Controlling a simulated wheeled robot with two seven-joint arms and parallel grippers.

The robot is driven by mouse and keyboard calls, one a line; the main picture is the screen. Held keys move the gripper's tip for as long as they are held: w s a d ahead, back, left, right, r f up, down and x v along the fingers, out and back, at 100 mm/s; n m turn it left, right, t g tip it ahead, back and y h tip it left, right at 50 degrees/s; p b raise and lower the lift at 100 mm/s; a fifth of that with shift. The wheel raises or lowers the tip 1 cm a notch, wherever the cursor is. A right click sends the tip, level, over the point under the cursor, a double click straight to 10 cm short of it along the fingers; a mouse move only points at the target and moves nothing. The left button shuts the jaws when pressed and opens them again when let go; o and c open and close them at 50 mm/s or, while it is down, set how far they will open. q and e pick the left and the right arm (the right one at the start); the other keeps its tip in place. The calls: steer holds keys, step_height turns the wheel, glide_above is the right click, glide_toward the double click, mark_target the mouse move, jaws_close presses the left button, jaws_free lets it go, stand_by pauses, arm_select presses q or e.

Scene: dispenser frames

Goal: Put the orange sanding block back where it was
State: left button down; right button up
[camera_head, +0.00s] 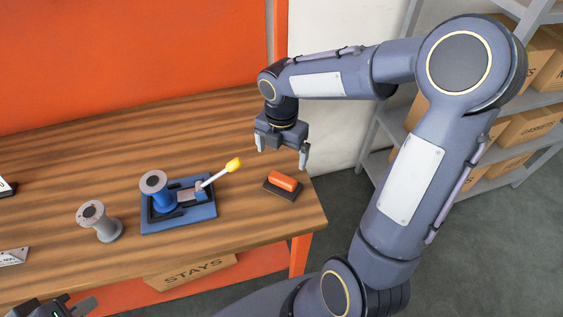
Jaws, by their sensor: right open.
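The orange sanding block (283,181), with a dark underside, lies on the wooden table (95,165) near its right end. My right gripper (281,154) is open and empty, pointing down above and just behind the block, apart from it. My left gripper (62,308) shows only in part at the bottom left edge; its jaws cannot be made out.
A blue dispenser frame (185,221) with a blue spool (157,189) and a yellow-tipped lever (219,173) stands left of the block. A grey spool (100,222) stands further left. A box marked STAYS (190,273) sits below. Shelves with boxes (517,130) are at right.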

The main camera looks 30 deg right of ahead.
steer(key=s+a+r+m+t+y, duration=0.2)
steer(key=s+m, duration=0.6)
steer(key=m, duration=0.5)
steer(key=s+a+r+m+t+y, duration=0.1)
steer(key=s+a+r+m+t, duration=0.1)
steer(key=s+r+m, duration=0.3)
steer(key=s+m+t, duration=0.1)
steer(key=s+m, duration=0.3)
steer(key=m, duration=0.4)
steer(key=shift+t+y, duration=0.3)
steer(key=shift+y, duration=0.1)
